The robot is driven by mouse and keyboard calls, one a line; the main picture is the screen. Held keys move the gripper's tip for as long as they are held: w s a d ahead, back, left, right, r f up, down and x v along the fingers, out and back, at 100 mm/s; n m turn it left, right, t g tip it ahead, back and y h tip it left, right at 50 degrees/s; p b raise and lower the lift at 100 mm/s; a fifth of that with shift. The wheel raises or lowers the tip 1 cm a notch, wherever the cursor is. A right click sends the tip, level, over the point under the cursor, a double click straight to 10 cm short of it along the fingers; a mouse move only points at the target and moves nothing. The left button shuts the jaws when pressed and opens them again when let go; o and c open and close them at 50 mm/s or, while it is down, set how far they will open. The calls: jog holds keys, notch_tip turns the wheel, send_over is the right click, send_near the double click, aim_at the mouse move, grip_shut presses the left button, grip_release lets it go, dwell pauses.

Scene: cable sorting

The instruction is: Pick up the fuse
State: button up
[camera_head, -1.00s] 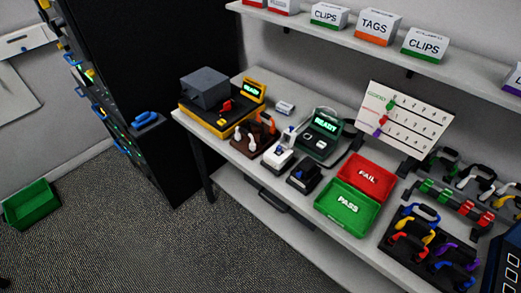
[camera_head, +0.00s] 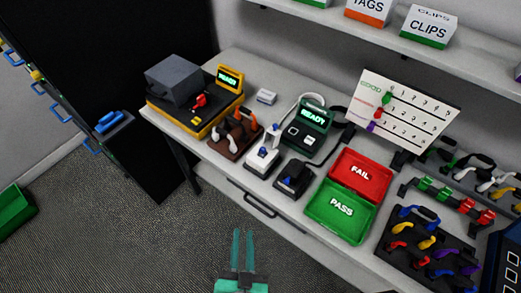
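My gripper (camera_head: 243,233) shows at the bottom centre, over the floor in front of the workbench. Its two teal fingers point toward the bench, with an empty gap between them. I cannot surely pick out the fuse; a small pale block (camera_head: 266,96) lies on the bench between the yellow-black machine and the green READY tester, apart from my gripper. It is too small to identify.
The bench (camera_head: 262,185) holds a yellow-black machine (camera_head: 196,96), a READY tester (camera_head: 308,130), a brown holder (camera_head: 236,135), a red FAIL tray (camera_head: 388,182), a green PASS tray (camera_head: 318,209) and cable racks. A drawer handle (camera_head: 258,206) juts from the front. A dark cabinet stands left.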

jog(key=w+a+r+t+y, duration=0.1)
jog(key=w+a+r+y, duration=0.3)
jog(key=w, duration=0.5)
jog(key=w+a+r+y, duration=0.1)
jog(key=w+a+r, duration=0.3)
jog(key=w, duration=0.5)
jog(key=w+a+r+n+g+y, duration=0.2)
jog(key=w+a+r+n+y, duration=0.1)
jog(key=w+a+r+y, duration=0.3)
notch_tip(320, 180, up, 6)
jog(key=n+g+h, duration=1)
jog(key=n+g, duration=0.1)
jog(key=g, duration=0.3)
send_over(263, 149)
jog(key=d, duration=0.1)
jog(key=shift+n, duration=0.3)
jog(key=f, duration=0.6)
jog(key=a+f, duration=0.1)
jog(key=f, duration=0.3)
jog(key=shift+s, duration=0.1)
grip_shut()
